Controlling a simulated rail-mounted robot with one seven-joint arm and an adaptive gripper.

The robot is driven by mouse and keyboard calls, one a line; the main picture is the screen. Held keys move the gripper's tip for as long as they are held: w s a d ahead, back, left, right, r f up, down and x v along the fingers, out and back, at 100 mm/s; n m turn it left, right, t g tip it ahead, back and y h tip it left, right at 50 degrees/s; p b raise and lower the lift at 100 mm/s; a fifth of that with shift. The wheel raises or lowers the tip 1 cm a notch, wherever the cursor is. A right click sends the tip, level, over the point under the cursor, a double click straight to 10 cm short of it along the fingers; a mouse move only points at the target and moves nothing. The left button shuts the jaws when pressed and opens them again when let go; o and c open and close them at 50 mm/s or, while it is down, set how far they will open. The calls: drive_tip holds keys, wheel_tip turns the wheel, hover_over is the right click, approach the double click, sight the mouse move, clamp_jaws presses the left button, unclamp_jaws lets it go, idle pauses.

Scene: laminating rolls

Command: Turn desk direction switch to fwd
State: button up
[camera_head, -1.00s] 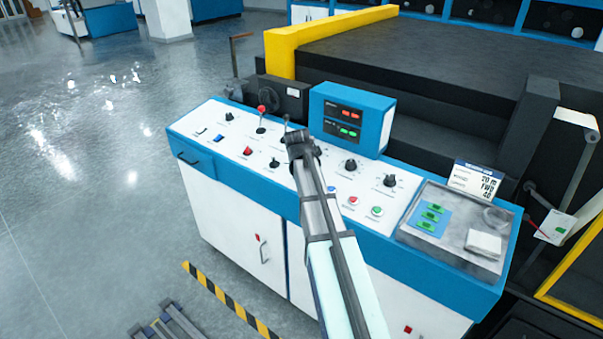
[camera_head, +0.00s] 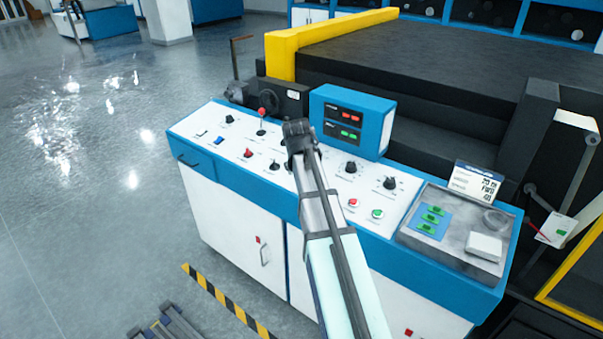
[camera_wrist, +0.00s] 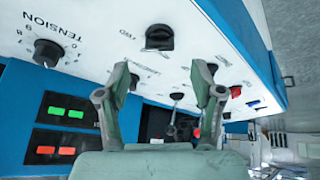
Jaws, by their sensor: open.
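The desk's control panel (camera_head: 225,140) is white with knobs and levers. In the wrist view, a black rotary knob (camera_wrist: 160,37) has a small label that seems to read FWD at its left. It is likely the direction switch; the print is too small to be sure, and its pointer setting is unclear. My gripper (camera_wrist: 163,80) is open, its two fingers apart with nothing between them. The knob shows beyond the gap between the fingertips, apart from them. In the head view my gripper (camera_head: 297,128) is over the middle of the panel, and my arm hides part of it.
A knob marked TENSION (camera_wrist: 47,52) is at left in the wrist view. A thin lever (camera_wrist: 176,98) and a red-topped lever (camera_head: 262,113) stand up nearby. The blue display box (camera_head: 352,120) rises behind the panel, right of my gripper. A grey tray (camera_head: 450,255) lies at right.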

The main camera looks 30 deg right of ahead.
drive_tip(key=v, duration=0.6)
idle(0.3)
drive_tip(key=s+a+f+n+g+y, duration=0.1)
drive_tip(key=s+a+f, duration=0.25)
drive_tip(key=f, duration=0.55)
drive_tip(key=s+a+f+g, duration=0.1)
drive_tip(key=s+a+f, duration=0.1)
drive_tip(key=a+f, duration=0.45)
drive_tip(key=s+a+f+n+g+y, duration=0.15)
drive_tip(key=s+a+f, duration=0.35)
drive_tip(key=s+f, duration=0.55)
drive_tip(key=s+a+f+n+g+y, duration=0.15)
drive_tip(key=s+a+f, duration=0.4)
drive_tip(key=f, duration=0.75)
drive_tip(key=s+f+g, duration=0.2)
drive_tip(key=s+f, duration=0.3)
drive_tip(key=s, duration=0.4)
drive_tip(key=s+d+f+g, duration=0.1)
drive_tip(key=s+f, duration=0.4)
drive_tip(key=s, duration=0.5)
drive_tip(key=s+f+g+h, duration=0.1)
drive_tip(key=s+f+g, duration=0.3)
drive_tip(key=s, duration=0.6)
wheel_tip(320, 180, down, 2)
drive_tip(key=shift+f+m, duration=0.1)
drive_tip(key=shift+m, duration=0.2)
drive_tip(key=shift+d, duration=0.15)
